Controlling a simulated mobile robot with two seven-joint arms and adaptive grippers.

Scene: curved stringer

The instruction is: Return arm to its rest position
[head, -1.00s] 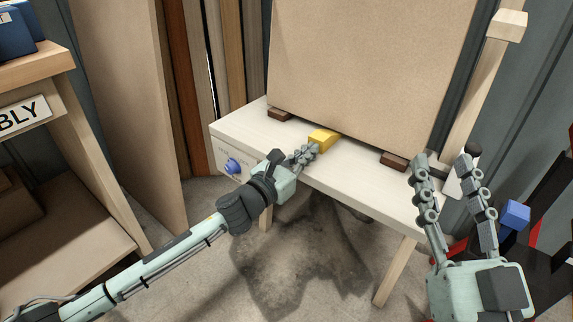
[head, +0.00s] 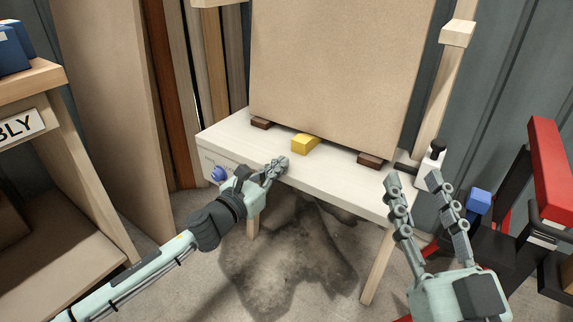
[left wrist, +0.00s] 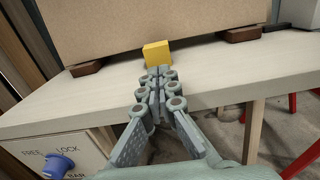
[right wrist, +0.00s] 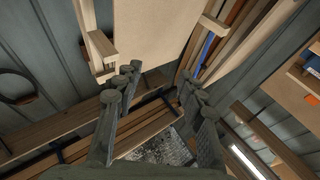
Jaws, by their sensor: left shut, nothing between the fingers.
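My left gripper (head: 279,165) is shut and empty at the front edge of the white table (head: 340,187). A yellow block (head: 305,144) sits on the table against the foot of the upright brown board (head: 345,70), a little apart from the fingertips. In the left wrist view the closed fingers (left wrist: 158,75) point at the yellow block (left wrist: 157,52). My right gripper (head: 413,180) is open and empty, raised in front of the table's right end. Its spread fingers also show in the right wrist view (right wrist: 158,82).
Dark brown blocks (head: 375,161) stand under the board. A blue knob (head: 218,173) is on the table's front panel, marked FREE and LOCK. A white bottle (head: 432,165) stands at the right. A wooden shelf (head: 75,215) is at the left, a red and black rack (head: 535,200) at the right.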

